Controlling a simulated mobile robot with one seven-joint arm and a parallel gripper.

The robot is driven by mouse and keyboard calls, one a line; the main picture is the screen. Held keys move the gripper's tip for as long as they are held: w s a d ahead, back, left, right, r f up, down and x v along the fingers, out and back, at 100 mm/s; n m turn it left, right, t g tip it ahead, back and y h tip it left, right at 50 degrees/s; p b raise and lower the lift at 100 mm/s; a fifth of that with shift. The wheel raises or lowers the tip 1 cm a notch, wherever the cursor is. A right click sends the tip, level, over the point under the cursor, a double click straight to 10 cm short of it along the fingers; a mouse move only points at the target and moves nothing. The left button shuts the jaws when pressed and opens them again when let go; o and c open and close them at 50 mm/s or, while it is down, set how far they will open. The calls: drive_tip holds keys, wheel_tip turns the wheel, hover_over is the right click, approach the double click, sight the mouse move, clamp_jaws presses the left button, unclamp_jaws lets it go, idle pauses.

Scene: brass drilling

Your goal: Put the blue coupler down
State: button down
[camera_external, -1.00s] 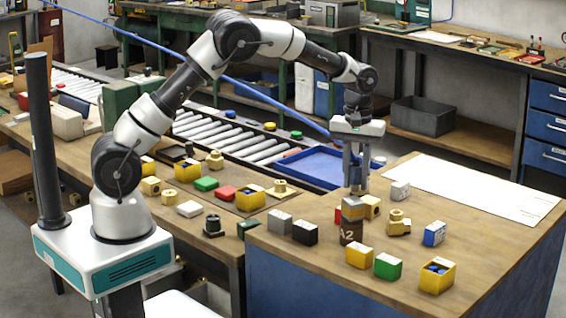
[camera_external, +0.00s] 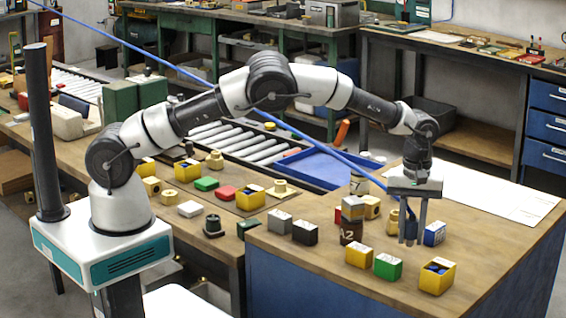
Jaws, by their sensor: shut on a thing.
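My gripper (camera_external: 411,238) points straight down low over the right wooden bench (camera_external: 480,240), just left of a blue-and-white box (camera_external: 434,233). Its fingers are shut on the blue coupler (camera_external: 411,229), which shows only as a small dark blue patch between them. The fingers hide most of it. I cannot tell whether it touches the bench top.
A dark tin with a stacked top (camera_external: 352,222) stands left of my gripper. In front are a yellow box (camera_external: 359,256), a green box (camera_external: 388,266) and an open yellow bin (camera_external: 436,276). A blue tray (camera_external: 330,168) lies behind. The bench's front right is clear.

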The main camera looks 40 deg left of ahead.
sight(409, 246)
drive_tip(key=shift+f, duration=1.8)
drive_tip(key=shift+f, duration=0.1)
drive_tip(key=shift+f, duration=0.15)
drive_tip(key=c, duration=1.5)
unclamp_jaws()
drive_tip(key=shift+o, duration=0.2)
wheel_tip(409, 246, up, 12)
drive_tip(key=shift+r, duration=0.25)
